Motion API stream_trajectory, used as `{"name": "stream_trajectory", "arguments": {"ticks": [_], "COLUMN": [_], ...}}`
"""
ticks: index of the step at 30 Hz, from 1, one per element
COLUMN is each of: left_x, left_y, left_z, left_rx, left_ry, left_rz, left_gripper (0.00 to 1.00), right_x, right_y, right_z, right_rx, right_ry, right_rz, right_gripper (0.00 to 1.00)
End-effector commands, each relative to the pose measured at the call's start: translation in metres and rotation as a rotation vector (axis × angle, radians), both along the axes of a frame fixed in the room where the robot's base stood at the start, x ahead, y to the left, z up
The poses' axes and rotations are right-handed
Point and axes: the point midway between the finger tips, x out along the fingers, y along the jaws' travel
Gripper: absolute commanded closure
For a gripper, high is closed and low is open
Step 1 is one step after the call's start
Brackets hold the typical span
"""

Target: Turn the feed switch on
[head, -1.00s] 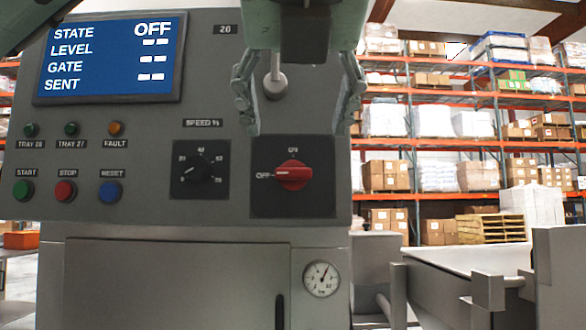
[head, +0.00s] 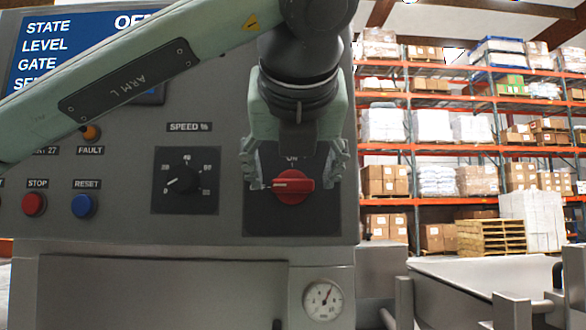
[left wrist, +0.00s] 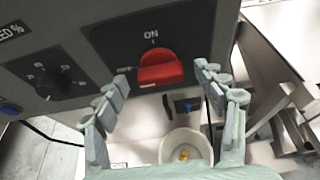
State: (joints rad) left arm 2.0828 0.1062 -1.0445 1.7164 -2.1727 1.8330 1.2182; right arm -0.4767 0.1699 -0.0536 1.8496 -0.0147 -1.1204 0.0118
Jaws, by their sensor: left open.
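The feed switch (head: 293,187) is a red rotary knob on a dark plate on the grey control panel (head: 225,100). Its handle lies sideways with the white mark to the left, toward OFF. The knob (left wrist: 161,68) also shows in the left wrist view, with the ON label above it. My left gripper (head: 293,180) is open, with one finger on each side of the knob in the head view. In the left wrist view the fingers (left wrist: 163,90) reach toward the knob; I cannot tell whether they touch it. My right gripper is not in view.
The speed dial (head: 185,181) sits left of the switch. STOP (head: 34,204) and RESET (head: 85,206) buttons are further left. My left arm covers part of the blue display (head: 48,45). A gauge (head: 323,300) is below. Shelves stand behind at right.

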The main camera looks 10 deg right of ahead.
Motion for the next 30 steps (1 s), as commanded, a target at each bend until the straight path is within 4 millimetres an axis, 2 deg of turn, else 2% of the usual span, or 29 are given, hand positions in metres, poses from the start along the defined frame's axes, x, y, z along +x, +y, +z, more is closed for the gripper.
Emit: {"name": "stream_trajectory", "arguments": {"ticks": [7, 19, 30], "left_x": [0.0012, 0.0009, 0.0006], "left_y": [-0.0001, -0.0001, -0.0008], "left_z": [-0.0007, -0.0005, -0.001], "left_rx": [0.0, 0.0, 0.061], "left_ry": [0.0, 0.0, -0.014], "left_rz": [0.0, 0.0, 0.002], "left_gripper": [0.29, 0.79, 0.79], "right_x": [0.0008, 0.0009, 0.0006], "right_y": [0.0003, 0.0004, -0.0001], "right_z": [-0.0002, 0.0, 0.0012], "right_rx": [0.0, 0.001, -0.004], "right_ry": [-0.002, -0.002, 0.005], "right_rz": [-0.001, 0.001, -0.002], "right_gripper": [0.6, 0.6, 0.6]}}
